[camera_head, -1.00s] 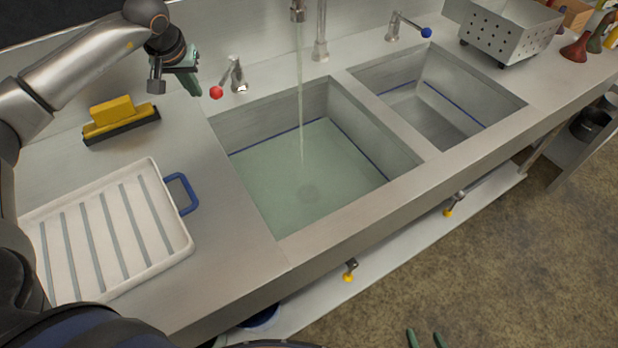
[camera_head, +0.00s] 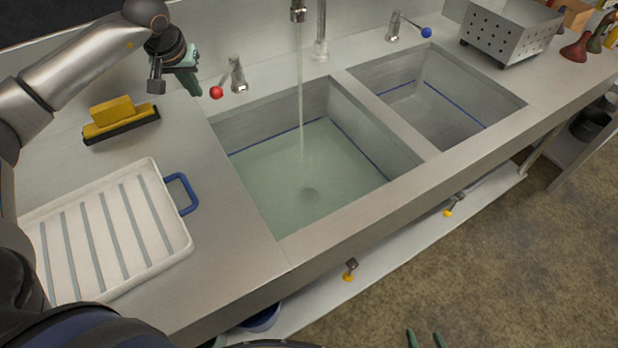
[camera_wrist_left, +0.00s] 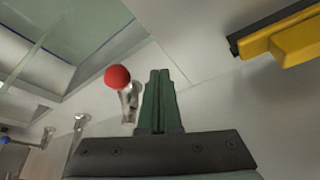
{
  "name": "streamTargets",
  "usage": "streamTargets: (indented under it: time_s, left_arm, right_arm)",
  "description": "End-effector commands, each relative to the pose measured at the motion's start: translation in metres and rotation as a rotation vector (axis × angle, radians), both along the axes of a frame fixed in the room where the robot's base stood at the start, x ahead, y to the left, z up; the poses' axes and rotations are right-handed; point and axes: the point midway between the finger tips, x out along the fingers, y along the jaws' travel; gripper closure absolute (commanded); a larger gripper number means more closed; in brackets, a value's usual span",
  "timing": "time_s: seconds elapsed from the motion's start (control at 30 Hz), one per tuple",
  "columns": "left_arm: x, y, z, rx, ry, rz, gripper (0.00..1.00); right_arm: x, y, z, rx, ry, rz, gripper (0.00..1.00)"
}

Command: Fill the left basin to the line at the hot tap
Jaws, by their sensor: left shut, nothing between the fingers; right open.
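The left basin (camera_head: 252,128) holds pale green water (camera_head: 300,185), its surface close to the blue line (camera_head: 360,149) around the walls. A stream falls from the spout (camera_head: 298,12) into it. The hot tap (camera_head: 237,75) has a red knob (camera_head: 216,92), which also shows in the left wrist view (camera_wrist_left: 117,76). My left gripper (camera_head: 194,89) is shut and empty, beside the red knob. Its green fingers also show in the left wrist view (camera_wrist_left: 161,75), with a visible gap to the knob. My right gripper (camera_head: 426,338) shows only its two fingertips, apart, at the bottom edge.
The right basin (camera_head: 440,110) has no visible water, and its tap has a blue knob (camera_head: 426,32). A yellow squeegee (camera_head: 118,118) and a white ribbed tray (camera_head: 150,262) with a blue handle lie on the left counter.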

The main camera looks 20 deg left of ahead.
Motion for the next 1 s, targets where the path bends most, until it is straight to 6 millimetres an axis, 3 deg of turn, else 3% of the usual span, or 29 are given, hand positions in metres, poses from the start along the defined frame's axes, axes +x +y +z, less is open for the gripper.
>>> streamTargets:
  time_s: [0.43,0.73,1.0]
  left_arm:
    - [0.0,-0.001,0.0,0.0,0.0,-0.001,1.0]
    - [0.002,-0.024,0.001,0.0,0.0,-0.002,1.0]
    - [0.002,-0.024,0.0,0.0,0.0,0.0,1.0]
  right_arm:
    - [0.0,0.0,0.001,0.0,0.0,0.0,0.41]
    - [0.0,0.0,0.007,0.0,0.0,0.0,0.41]
    - [0.0,0.0,0.007,0.0,0.0,0.0,0.41]
